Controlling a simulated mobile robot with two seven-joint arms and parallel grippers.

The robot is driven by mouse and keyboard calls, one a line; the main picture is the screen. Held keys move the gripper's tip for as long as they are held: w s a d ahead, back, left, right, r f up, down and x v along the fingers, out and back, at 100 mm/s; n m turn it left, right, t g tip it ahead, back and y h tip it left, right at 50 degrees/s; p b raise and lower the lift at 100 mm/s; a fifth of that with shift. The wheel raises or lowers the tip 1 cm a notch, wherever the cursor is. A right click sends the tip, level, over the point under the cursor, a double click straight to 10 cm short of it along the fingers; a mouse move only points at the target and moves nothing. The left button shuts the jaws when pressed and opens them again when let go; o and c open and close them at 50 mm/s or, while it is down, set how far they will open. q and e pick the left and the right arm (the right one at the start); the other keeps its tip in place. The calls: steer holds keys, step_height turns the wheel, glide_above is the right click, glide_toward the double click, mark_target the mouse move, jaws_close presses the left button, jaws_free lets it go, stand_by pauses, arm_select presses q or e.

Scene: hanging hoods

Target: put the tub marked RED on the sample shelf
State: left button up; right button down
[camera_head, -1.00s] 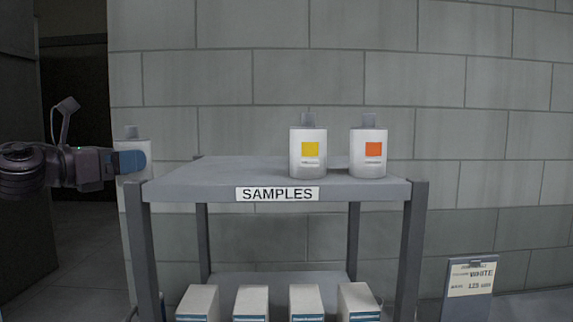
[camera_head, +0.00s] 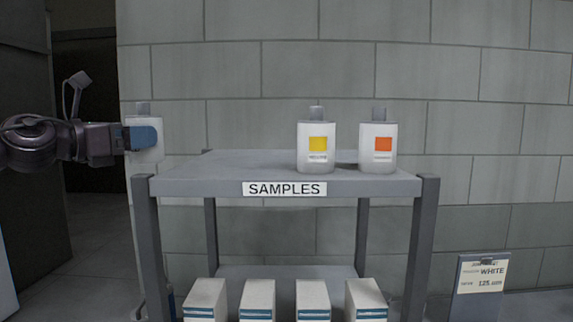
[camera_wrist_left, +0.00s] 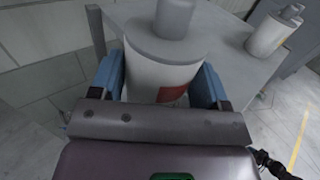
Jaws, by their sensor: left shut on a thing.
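A white tub (camera_head: 147,127) with a grey cap is held by my left gripper (camera_head: 142,136) at the left end of the sample shelf (camera_head: 230,174). In the left wrist view the tub (camera_wrist_left: 160,80) sits between the blue fingers, shut on it (camera_wrist_left: 165,88); a red patch shows on its side. The shelf top carries the sign SAMPLES (camera_head: 285,189). The held tub is upright and looks level with or just above the shelf top; I cannot tell if it is over it. My right gripper is out of view.
A white tub with a yellow square (camera_head: 316,150) and one with an orange square (camera_head: 377,150) stand on the right half of the shelf top. The left half is clear. Several white boxes (camera_head: 257,300) stand on the lower level. A clipboard sign reading WHITE (camera_head: 482,285) is at right.

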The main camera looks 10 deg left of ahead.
arm_select(q)
steer(key=shift+w+d+r, duration=0.1)
steer(key=shift+d+r, duration=0.1)
steer(key=shift+r, duration=0.35)
steer(key=shift+w+d+r, duration=0.1)
steer(key=shift+d+r, duration=0.1)
steer(key=shift+r, duration=0.3)
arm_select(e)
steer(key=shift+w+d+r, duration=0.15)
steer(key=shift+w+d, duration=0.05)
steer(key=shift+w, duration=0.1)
